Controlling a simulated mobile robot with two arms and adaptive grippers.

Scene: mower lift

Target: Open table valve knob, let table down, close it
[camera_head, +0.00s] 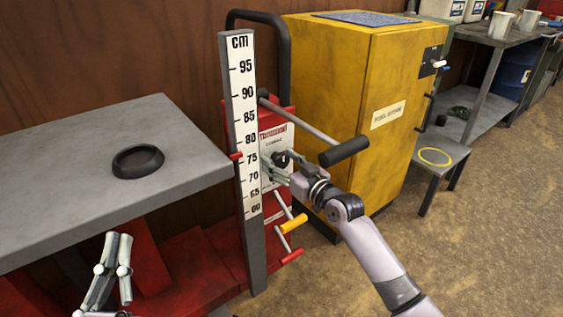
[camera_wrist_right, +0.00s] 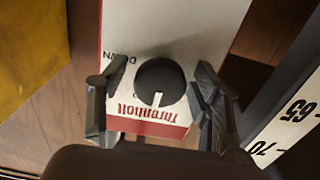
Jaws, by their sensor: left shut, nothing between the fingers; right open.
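The black round valve knob (camera_wrist_right: 152,80) has a white pointer line and sits on a white panel with red lettering and the word DOWN. In the head view the knob (camera_head: 282,158) is partly hidden by my right gripper (camera_head: 271,168). In the right wrist view the open fingers of the right gripper (camera_wrist_right: 155,105) are on either side of the knob; I cannot tell whether they touch it. The grey lift table (camera_head: 60,165) is raised, with its top near 75 on the cm scale (camera_head: 243,110). My left gripper (camera_head: 119,240) is shut and empty, in front of the table's near edge.
A black ring-shaped dish (camera_head: 138,161) lies on the table. A black-gripped lever (camera_head: 344,152) sticks out above my right gripper, and yellow (camera_head: 293,225) and red (camera_head: 292,256) handles below. A yellow cabinet (camera_head: 380,90) and low stool (camera_head: 433,160) stand right. Floor is clear at lower right.

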